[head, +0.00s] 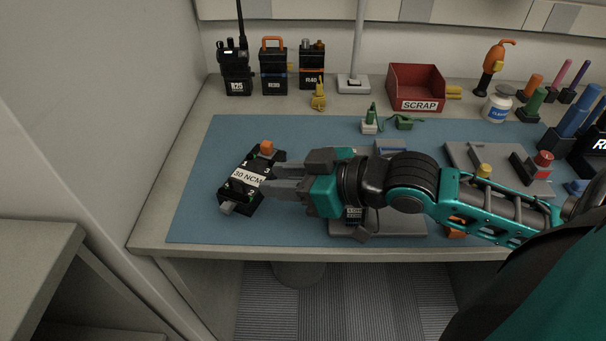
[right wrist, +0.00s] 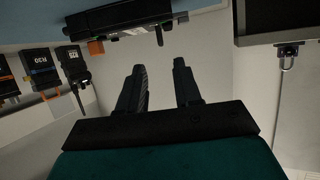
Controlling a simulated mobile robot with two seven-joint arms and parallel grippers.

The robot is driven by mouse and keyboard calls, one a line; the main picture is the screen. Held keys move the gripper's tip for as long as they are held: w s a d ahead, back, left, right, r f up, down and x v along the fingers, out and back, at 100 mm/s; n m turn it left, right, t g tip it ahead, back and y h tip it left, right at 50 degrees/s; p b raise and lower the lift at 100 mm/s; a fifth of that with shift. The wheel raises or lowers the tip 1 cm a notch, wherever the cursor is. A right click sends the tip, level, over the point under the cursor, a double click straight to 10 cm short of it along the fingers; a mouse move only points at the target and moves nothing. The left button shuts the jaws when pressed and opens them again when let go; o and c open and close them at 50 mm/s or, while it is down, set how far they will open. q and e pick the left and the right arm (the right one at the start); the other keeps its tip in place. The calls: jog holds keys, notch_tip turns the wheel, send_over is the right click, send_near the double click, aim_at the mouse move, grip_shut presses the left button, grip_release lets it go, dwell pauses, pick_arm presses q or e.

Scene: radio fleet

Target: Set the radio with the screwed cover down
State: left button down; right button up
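A black radio (head: 248,178) with a white "30 NCM" label, the marks 1 and 2 and an orange knob lies on the left part of the blue mat (head: 205,205). It also shows upside down at the top of the right wrist view (right wrist: 125,17). Whether its cover screws are tight cannot be made out. My right gripper (head: 268,180) is just right of the radio, its fingers pointing at it. In the right wrist view its two fingers (right wrist: 157,75) are apart with nothing between them; the radio is beyond the tips. My left gripper is out of view.
Radios R25 (head: 235,72), R30 (head: 273,70) and R40 (head: 312,68) stand at the back left. A red SCRAP bin (head: 415,88) and a yellow part (head: 318,98) are behind the mat. A grey fixture (head: 400,222) lies under my right arm. The mat behind the radio is clear.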

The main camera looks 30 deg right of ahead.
jog(key=shift+v, duration=1.9)
